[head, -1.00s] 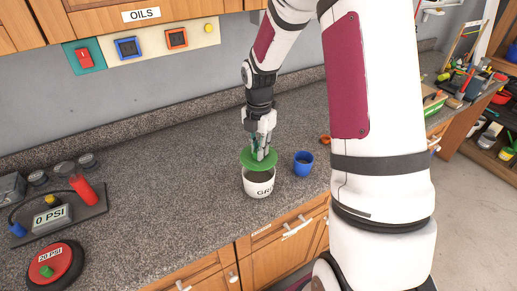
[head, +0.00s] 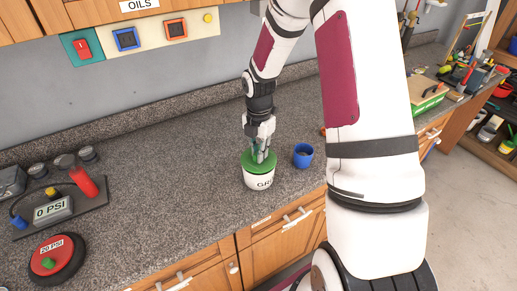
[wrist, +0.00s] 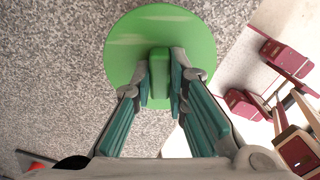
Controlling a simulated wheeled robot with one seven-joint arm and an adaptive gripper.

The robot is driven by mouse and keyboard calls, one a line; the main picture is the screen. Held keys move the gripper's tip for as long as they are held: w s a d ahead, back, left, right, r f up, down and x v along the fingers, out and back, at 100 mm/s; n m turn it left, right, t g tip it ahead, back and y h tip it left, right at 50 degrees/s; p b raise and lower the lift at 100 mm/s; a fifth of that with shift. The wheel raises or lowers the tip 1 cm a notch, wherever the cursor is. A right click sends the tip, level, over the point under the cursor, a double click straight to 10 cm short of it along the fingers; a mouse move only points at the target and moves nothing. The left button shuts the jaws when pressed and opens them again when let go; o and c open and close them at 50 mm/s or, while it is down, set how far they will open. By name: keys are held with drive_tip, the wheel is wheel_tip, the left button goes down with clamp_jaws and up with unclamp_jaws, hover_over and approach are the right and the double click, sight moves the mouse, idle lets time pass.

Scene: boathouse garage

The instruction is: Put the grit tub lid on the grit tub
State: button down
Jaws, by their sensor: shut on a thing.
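The grit tub (head: 258,181) is a white round tub with dark "GR" lettering, standing upright on the counter near its front edge. The green grit tub lid (head: 247,164) lies over the tub's mouth and covers it in the head view; whether it is fully seated I cannot tell. In the wrist view the lid (wrist: 190,55) is a green disc with a raised block handle, and it hides the tub. My gripper (head: 262,155) is above the tub, shut on the lid's handle. Its fingers (wrist: 160,85) press the handle from both sides.
A blue cup (head: 303,155) stands just right of the tub. A gauge board (head: 55,210) with a red cylinder and a red round device (head: 57,259) are at the left. The speckled counter (head: 170,170) between them and the tub is clear.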

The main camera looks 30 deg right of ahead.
drive_tip(key=shift+f, duration=0.7)
idle(0.7)
drive_tip(key=c, duration=1.5)
unclamp_jaws()
wheel_tip(320, 180, up, 12)
